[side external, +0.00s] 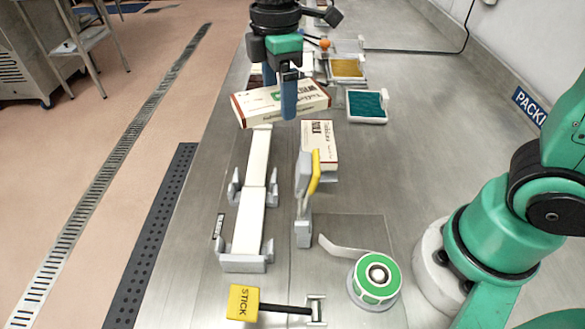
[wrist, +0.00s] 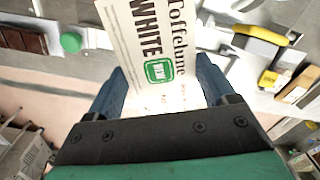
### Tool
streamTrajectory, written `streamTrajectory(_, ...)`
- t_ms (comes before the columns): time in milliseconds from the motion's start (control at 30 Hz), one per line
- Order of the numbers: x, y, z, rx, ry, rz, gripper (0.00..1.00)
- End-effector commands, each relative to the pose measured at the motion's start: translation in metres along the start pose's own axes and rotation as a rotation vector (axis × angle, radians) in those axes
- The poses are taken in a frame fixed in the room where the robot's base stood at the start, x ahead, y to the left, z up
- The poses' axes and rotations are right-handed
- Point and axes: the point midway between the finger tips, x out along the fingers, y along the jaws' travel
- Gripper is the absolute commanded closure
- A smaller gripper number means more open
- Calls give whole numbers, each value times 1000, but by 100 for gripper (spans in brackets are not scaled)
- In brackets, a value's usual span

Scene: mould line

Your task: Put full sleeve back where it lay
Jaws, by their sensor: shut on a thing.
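A cream printed sleeve (side external: 270,107), a long flat box with red-brown ends, is between the blue fingers of my gripper (side external: 281,98) in the side view. My gripper is shut on it. The sleeve lies crosswise near the far end of the white channel; whether it clears the bench is hard to tell. In the wrist view the sleeve (wrist: 150,45) shows its "WHITE" lettering and green badge between the fingers of my gripper (wrist: 165,88). Its contents are hidden. A second, smaller printed carton (side external: 322,140) stands right of the channel.
The white channel (side external: 258,165) sits in grey brackets. A yellow-handled lever (side external: 315,172) stands beside it. A teal tray (side external: 366,118) and an amber tray (side external: 347,68) lie behind. A green-white tape roll (side external: 376,277) and yellow STICK block (side external: 243,303) are in front. Bench right of the carton is clear.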

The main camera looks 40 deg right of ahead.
Motion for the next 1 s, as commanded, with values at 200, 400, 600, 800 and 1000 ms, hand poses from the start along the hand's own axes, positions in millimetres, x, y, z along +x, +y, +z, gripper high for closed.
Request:
streamTrajectory(200,29,18,49,541,0,0,79)
streamTrajectory(400,54,22,95,1042,-1,-1,79)
streamTrajectory(600,77,16,137,1521,-1,-1,79)
streamTrajectory(800,91,7,165,1859,-2,-1,79)
streamTrajectory(1000,98,3,174,1988,-2,-1,79)
